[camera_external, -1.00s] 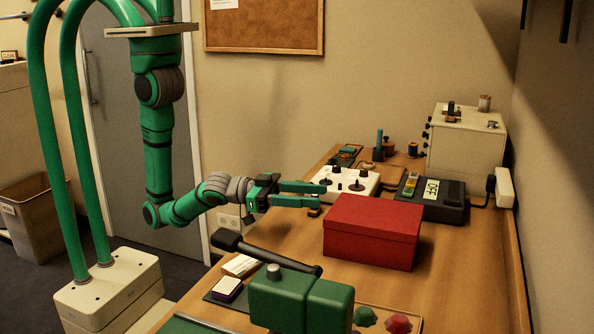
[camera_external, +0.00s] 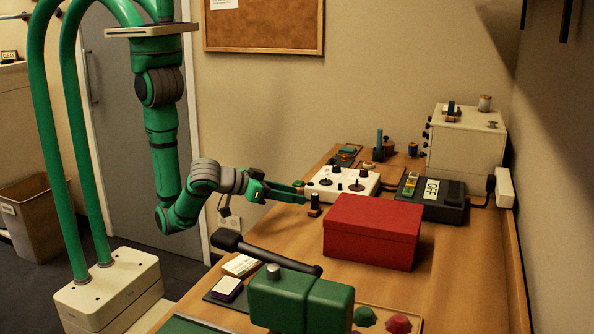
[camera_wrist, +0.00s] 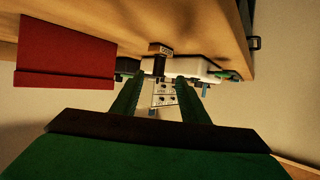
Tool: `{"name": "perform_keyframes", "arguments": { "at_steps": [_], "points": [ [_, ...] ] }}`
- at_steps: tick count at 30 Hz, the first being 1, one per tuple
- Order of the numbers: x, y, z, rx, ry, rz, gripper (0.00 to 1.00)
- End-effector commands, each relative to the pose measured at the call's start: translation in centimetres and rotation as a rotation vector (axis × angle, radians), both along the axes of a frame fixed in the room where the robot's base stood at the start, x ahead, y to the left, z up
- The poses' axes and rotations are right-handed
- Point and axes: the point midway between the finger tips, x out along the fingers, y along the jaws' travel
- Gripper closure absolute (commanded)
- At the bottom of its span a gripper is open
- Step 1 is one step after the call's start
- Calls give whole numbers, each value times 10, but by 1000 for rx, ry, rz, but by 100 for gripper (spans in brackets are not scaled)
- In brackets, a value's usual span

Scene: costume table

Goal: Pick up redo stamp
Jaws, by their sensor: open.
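A small stamp (camera_external: 314,206) with a dark upright handle and a wooden base stands on the table, left of the red box. In the wrist view, which is upside down, the stamp (camera_wrist: 161,49) shows a small label on its base, too small to read surely. Its handle points down in that picture, in line with the gap between my fingers. My gripper (camera_external: 303,190) is open and empty, its fingertips just left of the stamp's handle. In the wrist view my gripper (camera_wrist: 160,80) has a finger on each side, with the handle just beyond the tips.
The red box (camera_external: 373,231) stands close right of the stamp. A white control panel (camera_external: 343,184) with black knobs is behind it. A black device reading OFF (camera_external: 432,190) is further right.

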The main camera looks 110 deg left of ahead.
Motion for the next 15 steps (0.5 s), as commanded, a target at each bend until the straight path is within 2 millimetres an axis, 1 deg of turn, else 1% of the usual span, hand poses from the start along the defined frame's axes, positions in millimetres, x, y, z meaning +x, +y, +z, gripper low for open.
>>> {"name": "perform_keyframes", "arguments": {
  "at_steps": [1,3,11,15],
  "points": [
    [5,6,-3,1,1,4,59],
    [11,12,-7,1,1,3,59],
    [22,23,-13,1,-1,0,59],
    [35,36,-20,1,0,2,59]
  ]
}}
